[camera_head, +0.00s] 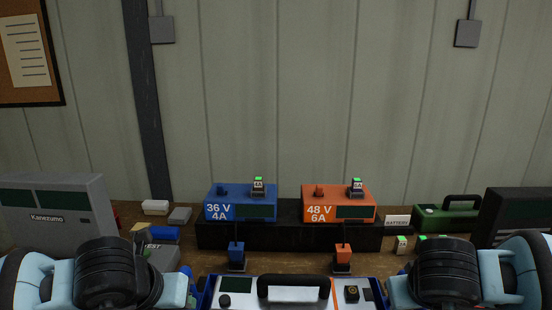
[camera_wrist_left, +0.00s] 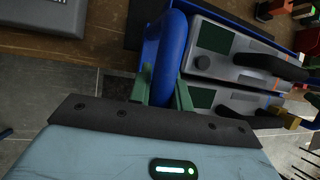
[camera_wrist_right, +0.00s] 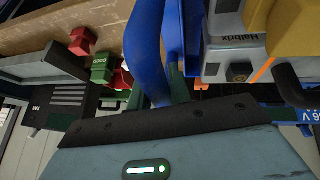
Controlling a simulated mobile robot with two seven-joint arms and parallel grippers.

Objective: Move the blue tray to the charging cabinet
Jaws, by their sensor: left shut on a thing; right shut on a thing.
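The blue tray (camera_wrist_left: 240,22) shows in the left wrist view, with grey packs with black handles lying in it. In the head view the tray is at the bottom centre, mostly hidden by a silver pack (camera_head: 240,299) and my arms. My left gripper (camera_wrist_left: 164,92) is shut on the tray's rounded blue handle (camera_wrist_left: 167,45). My right gripper (camera_wrist_right: 157,92) is shut on the opposite blue handle (camera_wrist_right: 147,45). In the head view both fingertips are hidden behind my wrists. I cannot pick out a charging cabinet in these views.
A bench stands ahead against a panelled wall. On it a blue 36 V charger (camera_head: 240,204) and an orange 48 V charger (camera_head: 338,204) sit on a black stand (camera_head: 290,238). A grey Kanezumo unit (camera_head: 60,210) stands left, a green case (camera_head: 447,217) right.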

